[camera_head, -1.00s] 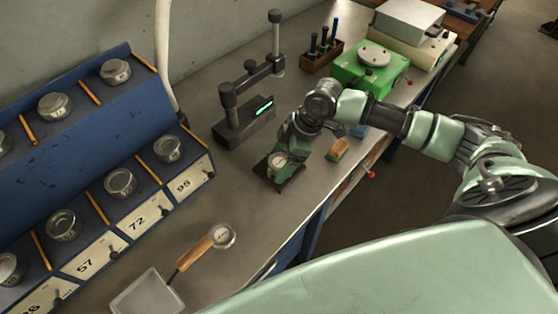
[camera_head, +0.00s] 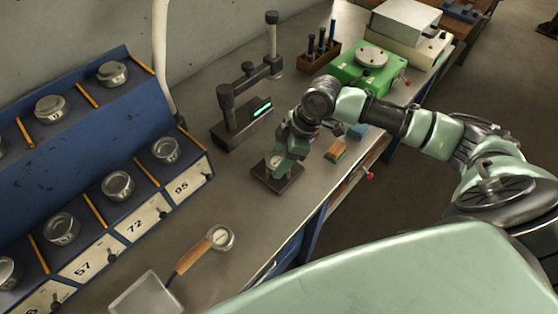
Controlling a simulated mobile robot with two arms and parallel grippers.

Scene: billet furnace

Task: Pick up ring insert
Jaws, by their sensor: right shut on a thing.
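The ring insert (camera_head: 274,161) is a small pale round piece at a dark square block (camera_head: 276,181) on the grey bench. My right gripper (camera_head: 279,160) is over the block, pointing down, with its fingers shut on the ring insert. The fingers and wrist hide part of the ring, and I cannot tell whether it is clear of the block. My left gripper is not in view.
A blue rack (camera_head: 80,150) with several metal tins stands at left. A dark gauge stand (camera_head: 240,115), a wooden-handled brush (camera_head: 337,150) and a green device (camera_head: 367,62) are near my right arm. A wooden-handled tool (camera_head: 193,257) lies in front. Bare bench lies between.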

